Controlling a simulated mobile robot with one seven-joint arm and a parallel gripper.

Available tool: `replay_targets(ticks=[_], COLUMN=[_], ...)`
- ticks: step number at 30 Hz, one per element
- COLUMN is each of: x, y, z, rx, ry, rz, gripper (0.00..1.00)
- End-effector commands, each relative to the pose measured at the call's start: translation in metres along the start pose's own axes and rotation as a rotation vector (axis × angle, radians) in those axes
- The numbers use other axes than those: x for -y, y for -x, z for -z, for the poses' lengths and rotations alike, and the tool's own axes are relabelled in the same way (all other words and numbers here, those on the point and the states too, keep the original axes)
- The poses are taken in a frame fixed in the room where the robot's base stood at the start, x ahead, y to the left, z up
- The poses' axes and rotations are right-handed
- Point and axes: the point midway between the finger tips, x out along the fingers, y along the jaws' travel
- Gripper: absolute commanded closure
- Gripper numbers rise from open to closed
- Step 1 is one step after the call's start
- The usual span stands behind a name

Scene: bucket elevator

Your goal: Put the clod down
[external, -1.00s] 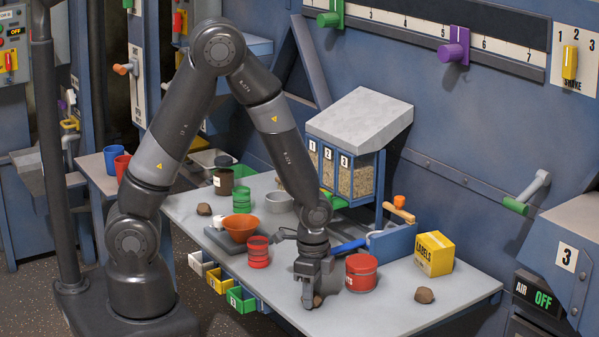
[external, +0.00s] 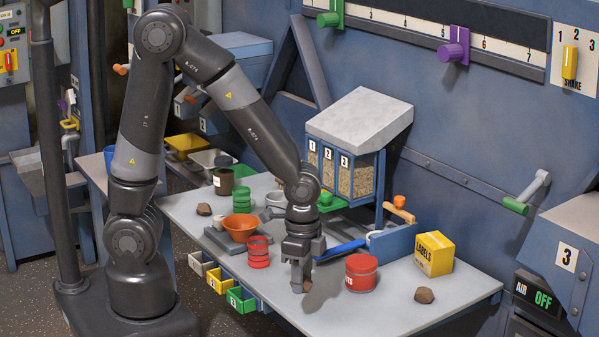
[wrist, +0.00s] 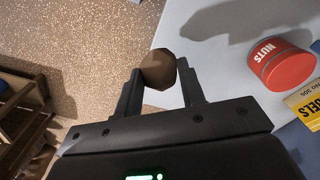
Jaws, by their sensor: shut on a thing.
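My gripper (external: 302,280) is shut on a brown clod. In the wrist view the clod (wrist: 158,69) sits between the two fingertips of my gripper (wrist: 160,82). In the external view the fingers hide most of it, and a small brown part (external: 308,284) shows beside them. The clod is held above the front part of the grey table (external: 350,318), near its front edge. A shadow lies on the table to the right, apart from the gripper. Two other brown clods lie on the table, one at the right (external: 425,296) and one at the far left (external: 204,209).
A red NUTS tin (external: 361,274) stands right of my gripper, with a yellow LABELS box (external: 434,254) beyond it. Coloured bins (external: 241,300) hang below the front edge.

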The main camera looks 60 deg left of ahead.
Motion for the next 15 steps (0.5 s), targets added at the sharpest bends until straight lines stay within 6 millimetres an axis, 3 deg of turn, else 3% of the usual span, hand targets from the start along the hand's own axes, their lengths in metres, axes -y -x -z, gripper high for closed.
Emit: replay_targets(ticks=[3,8,11,15], x=[-0.020,-0.033,-0.030,-0.010], y=[0.012,0.021,0.027,0.039], z=[0.002,0.005,0.017,0.051], rx=[-0.002,-0.001,-0.003,-0.004], ry=[-0.004,0.008,0.055,0.204], rz=[0.001,0.000,-0.001,-0.006], gripper=[0.86,0.86,0.86,0.86])
